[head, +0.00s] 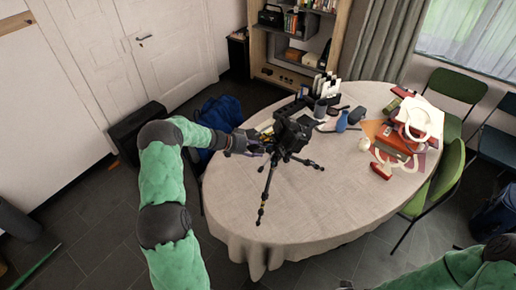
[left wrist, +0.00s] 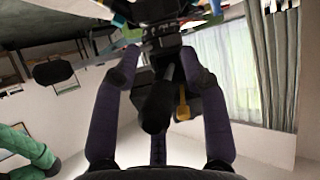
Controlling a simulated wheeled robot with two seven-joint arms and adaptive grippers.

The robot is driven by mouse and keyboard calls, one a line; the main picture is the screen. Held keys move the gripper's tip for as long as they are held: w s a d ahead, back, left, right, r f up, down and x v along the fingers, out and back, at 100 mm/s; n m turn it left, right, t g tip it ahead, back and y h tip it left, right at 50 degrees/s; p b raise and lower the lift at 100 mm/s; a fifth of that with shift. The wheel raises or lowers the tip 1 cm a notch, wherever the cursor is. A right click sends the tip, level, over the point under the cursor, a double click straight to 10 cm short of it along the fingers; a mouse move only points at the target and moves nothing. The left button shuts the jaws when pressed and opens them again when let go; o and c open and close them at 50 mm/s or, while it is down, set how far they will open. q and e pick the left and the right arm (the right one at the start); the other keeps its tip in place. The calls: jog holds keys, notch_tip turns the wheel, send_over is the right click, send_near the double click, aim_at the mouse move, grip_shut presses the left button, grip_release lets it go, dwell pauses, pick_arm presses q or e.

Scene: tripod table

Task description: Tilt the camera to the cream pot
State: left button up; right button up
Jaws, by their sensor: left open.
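The black camera (head: 291,134) sits on top of a small black tripod (head: 267,190) with spread legs on the round table (head: 310,205). A small cream round pot (head: 364,144) stands on the table to the right of the camera. My left gripper (head: 260,147) is open at the camera's left side. In the left wrist view, its two purple fingers (left wrist: 160,62) stand on either side of a dark handle-like bar (left wrist: 156,108). I cannot tell whether they touch it. My right gripper is out of view; only part of that arm shows at the lower right.
A blue spray bottle (head: 342,121), a grey mug (head: 320,108) and a black holder with white items (head: 326,88) stand behind the camera. Books and a white ring-shaped object (head: 421,121) crowd the right side. The table's front is clear. Green chairs (head: 449,180) stand at right.

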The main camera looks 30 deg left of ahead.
pick_arm(q)
jog(key=shift+r, duration=0.1)
jog(key=v, duration=1.2)
